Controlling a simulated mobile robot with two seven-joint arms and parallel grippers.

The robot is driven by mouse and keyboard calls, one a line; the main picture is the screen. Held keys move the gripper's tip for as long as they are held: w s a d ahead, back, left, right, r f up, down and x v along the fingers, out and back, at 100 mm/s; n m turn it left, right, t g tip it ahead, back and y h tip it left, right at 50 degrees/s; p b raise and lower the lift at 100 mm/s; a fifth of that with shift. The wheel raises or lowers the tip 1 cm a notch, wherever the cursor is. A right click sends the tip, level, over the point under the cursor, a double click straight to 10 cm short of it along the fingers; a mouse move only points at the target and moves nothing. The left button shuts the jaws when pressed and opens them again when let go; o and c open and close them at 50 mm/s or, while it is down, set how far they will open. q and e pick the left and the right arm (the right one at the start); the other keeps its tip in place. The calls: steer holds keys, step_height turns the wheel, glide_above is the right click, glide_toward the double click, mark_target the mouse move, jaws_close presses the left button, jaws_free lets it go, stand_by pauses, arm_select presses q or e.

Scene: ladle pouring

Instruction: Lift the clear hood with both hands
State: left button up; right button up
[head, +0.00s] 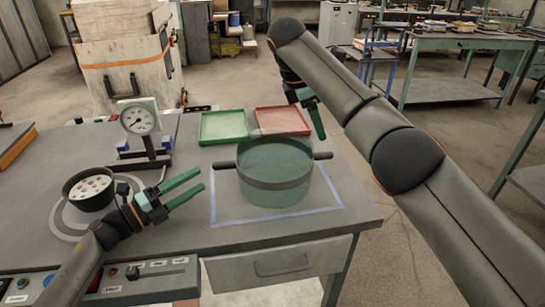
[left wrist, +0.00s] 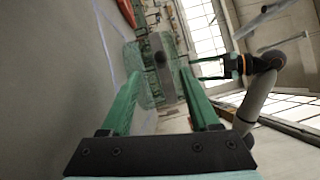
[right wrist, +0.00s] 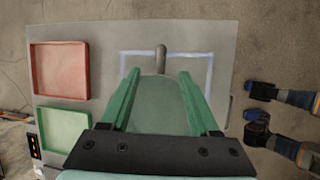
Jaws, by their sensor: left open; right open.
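The clear hood (head: 275,192) is a greenish see-through cylinder with a dark band and a dark handle on each side. It stands on the grey bench. My left gripper (head: 200,180) is open and empty, a little left of the left handle (head: 224,165). In the left wrist view that handle (left wrist: 158,55) shows between and beyond the fingers. My right gripper (head: 317,124) is open, above the right handle (head: 322,155); its fingers partly overlap in the head view. In the right wrist view the right handle (right wrist: 161,58) lies beyond the fingers, with the hood (right wrist: 160,105) between them.
A green tray (head: 224,138) and a red tray (head: 307,132) lie behind the hood. A pale outlined square (head: 235,221) surrounds it. A dial gauge (head: 139,119) and a black pot (head: 69,197) stand left. The bench's right edge is close to the hood.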

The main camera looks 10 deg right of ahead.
mark_target(216, 169)
arm_select(q)
steer(key=shift+s+r, duration=0.1)
steer(key=shift+s, duration=0.05)
arm_select(e)
steer(key=shift+s, duration=0.15)
arm_select(q)
steer(key=x, duration=0.7)
steer(key=shift+d, duration=0.25)
arm_select(e)
steer(key=x, duration=1.2)
steer(key=shift+d+f, duration=0.1)
steer(key=shift+f, duration=0.15)
arm_select(q)
steer(key=shift+c, duration=0.4)
arm_select(e)
steer(key=shift+c, duration=0.3)
arm_select(q)
jaws_close()
arm_select(e)
jaws_close()
arm_select(q)
steer(key=shift+w+r, duration=0.1)
steer(key=shift+w, duration=0.1)
arm_select(e)
steer(key=shift+r, duration=0.1)
